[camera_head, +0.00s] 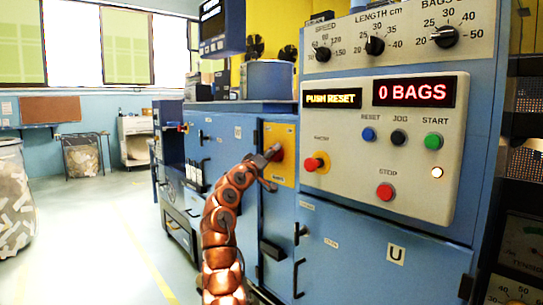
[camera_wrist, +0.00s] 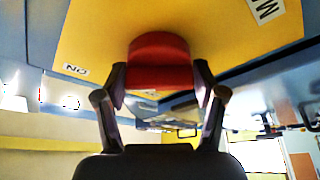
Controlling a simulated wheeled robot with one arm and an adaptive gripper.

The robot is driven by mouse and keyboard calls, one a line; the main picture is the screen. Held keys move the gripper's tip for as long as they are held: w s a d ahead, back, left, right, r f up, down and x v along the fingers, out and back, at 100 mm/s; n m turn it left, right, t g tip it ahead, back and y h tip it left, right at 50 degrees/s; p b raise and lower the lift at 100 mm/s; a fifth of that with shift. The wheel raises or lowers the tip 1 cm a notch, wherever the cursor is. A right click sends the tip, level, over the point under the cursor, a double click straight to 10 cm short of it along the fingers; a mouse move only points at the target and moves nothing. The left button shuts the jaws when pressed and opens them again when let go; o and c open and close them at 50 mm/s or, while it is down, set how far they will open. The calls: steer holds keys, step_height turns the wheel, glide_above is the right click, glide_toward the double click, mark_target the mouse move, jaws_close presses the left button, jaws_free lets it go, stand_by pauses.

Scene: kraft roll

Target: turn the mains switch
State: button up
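The mains switch is a red knob (camera_wrist: 160,62) on a yellow plate (camera_wrist: 225,30). In the head view the yellow plate (camera_head: 284,137) is on the blue cabinet front, left of the control panel, and the red knob there is mostly hidden by my gripper (camera_head: 270,162). In the wrist view my gripper (camera_wrist: 160,82) has one finger on each side of the knob. Both fingers appear to touch its sides, with no clear gap. An "ON" label (camera_wrist: 75,69) shows upside down left of the knob.
Right of the plate, the grey panel (camera_head: 420,190) carries a red knob (camera_head: 316,163), coloured buttons, and displays reading "PUSH RESET" and "0 BAGS". Door handles (camera_head: 299,235) protrude below. Open floor (camera_head: 100,220) lies left, with a bin of scraps (camera_head: 14,200) at the edge.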

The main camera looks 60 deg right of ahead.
steer(key=o, duration=0.3)
steer(key=shift+s+f+n+b, duration=0.2)
steer(key=shift+n+b, duration=0.1)
steer(key=shift+b, duration=0.6)
steer(key=shift+n+b, duration=0.3)
steer(key=shift+b, duration=0.45)
